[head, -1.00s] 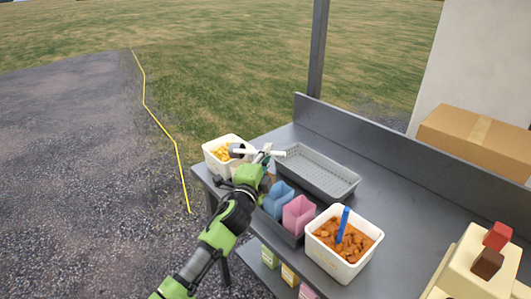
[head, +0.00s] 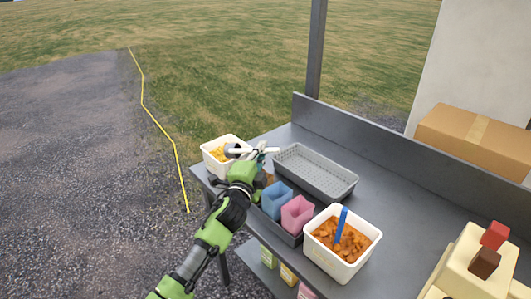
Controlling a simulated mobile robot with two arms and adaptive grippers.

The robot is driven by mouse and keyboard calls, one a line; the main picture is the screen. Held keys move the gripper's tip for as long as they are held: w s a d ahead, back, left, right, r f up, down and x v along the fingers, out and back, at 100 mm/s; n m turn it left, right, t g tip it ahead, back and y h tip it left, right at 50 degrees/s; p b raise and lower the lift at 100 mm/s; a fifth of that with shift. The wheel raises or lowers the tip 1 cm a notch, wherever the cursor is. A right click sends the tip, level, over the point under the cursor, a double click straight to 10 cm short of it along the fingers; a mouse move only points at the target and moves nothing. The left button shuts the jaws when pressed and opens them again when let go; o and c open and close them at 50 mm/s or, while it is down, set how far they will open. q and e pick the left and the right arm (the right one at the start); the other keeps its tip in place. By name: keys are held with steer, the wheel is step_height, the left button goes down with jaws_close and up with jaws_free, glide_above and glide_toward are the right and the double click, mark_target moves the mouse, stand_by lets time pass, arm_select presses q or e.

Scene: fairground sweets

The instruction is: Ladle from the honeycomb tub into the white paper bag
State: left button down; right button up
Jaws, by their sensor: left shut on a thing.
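My left gripper (head: 261,157) is shut on the white handle of a ladle (head: 240,150). The ladle lies roughly level, its greyish bowl end over a white tub of yellow-orange pieces (head: 206,159) at the table's left end. Another white tub (head: 356,270) at the front holds orange-brown pieces, with a blue handle (head: 341,225) standing in it. I cannot tell for certain which tub is the honeycomb. A blue bag (head: 277,199) and a pink bag (head: 297,214) stand open in a dark holder between the tubs. I see no white paper bag; my arm hides part of the holder. My right gripper is out of view.
An empty grey perforated tray (head: 335,187) lies behind the bags on the grey metal table (head: 395,205). A cardboard box (head: 470,140) stands beyond the raised back edge. A cream block with red and brown pieces (head: 470,262) is at the right. Small cartons sit on the shelf below.

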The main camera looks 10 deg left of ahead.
arm_select(q)
steer(key=a+r+n, duration=0.1)
steer(key=a+n, duration=0.1)
steer(key=w+a+r+n+y+p, duration=0.1)
steer(key=a+r+n, duration=0.1)
steer(key=n, duration=0.1)
steer(key=a+r+n+p, duration=0.1)
steer(key=a+r+n, duration=0.1)
steer(key=shift+w+a+r+n, duration=0.15)
steer(key=shift+r+n, duration=0.1)
steer(key=shift+n, duration=0.15)
steer(key=a+r+n+p, duration=0.3)
steer(key=a+r+n, duration=0.2)
steer(key=n, duration=0.3)
steer(key=shift+r+g, duration=0.25)
steer(key=shift+g, duration=0.05)
